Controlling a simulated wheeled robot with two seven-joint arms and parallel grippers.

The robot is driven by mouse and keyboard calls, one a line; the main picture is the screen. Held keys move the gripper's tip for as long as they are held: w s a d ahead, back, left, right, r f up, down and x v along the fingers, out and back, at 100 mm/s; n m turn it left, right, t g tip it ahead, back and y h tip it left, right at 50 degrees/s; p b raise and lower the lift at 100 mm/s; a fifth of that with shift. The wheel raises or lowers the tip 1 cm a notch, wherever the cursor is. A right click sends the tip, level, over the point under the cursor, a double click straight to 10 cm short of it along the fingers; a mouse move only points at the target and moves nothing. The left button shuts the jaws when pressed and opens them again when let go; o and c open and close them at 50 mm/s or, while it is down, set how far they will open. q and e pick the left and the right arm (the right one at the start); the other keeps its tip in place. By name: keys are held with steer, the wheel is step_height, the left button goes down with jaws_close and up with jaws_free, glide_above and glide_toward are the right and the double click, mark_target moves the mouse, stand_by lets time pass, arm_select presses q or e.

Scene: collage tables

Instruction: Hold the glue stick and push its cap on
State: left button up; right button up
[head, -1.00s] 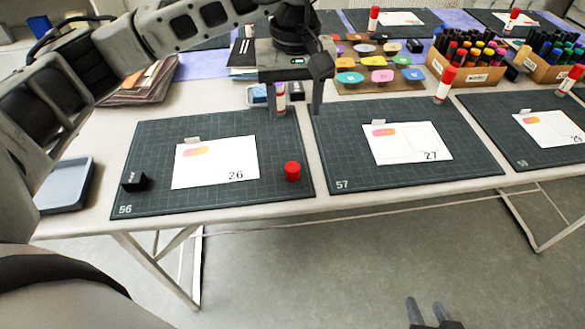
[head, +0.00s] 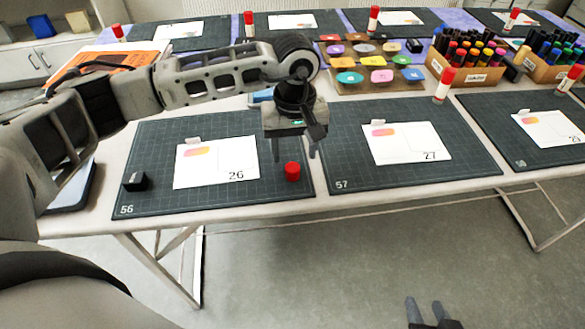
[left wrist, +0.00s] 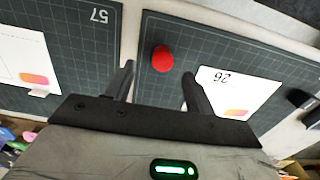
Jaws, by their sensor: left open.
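The red cap (head: 292,172) stands on the dark cutting mat marked 56 (head: 240,202), right of the white sheet marked 26. My left gripper (head: 294,152) is open and empty, pointing down just above and behind the cap. In the left wrist view the cap (left wrist: 162,58) shows just beyond the gap between the open fingers (left wrist: 158,74), not touched by them. The uncapped glue stick is not visible now; my left gripper and arm cover the place where it stood. My right gripper (head: 427,312) is low at the bottom edge, its fingers apart and empty.
A small black block (head: 135,181) lies on the mat's left side. The mat marked 57 (head: 420,182) lies to the right, with a capped glue stick (head: 444,84) behind it. Marker boxes (head: 468,75) and a tray of coloured pieces (head: 375,80) stand farther back.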

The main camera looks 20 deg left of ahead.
mark_target(292, 167)
arm_select(q)
steer(key=shift+s+a+f+p, duration=0.15)
steer(key=shift+f+p, duration=0.35)
steer(key=shift+f, duration=2.15)
steer(key=shift+c, duration=0.3)
steer(key=c, duration=1)
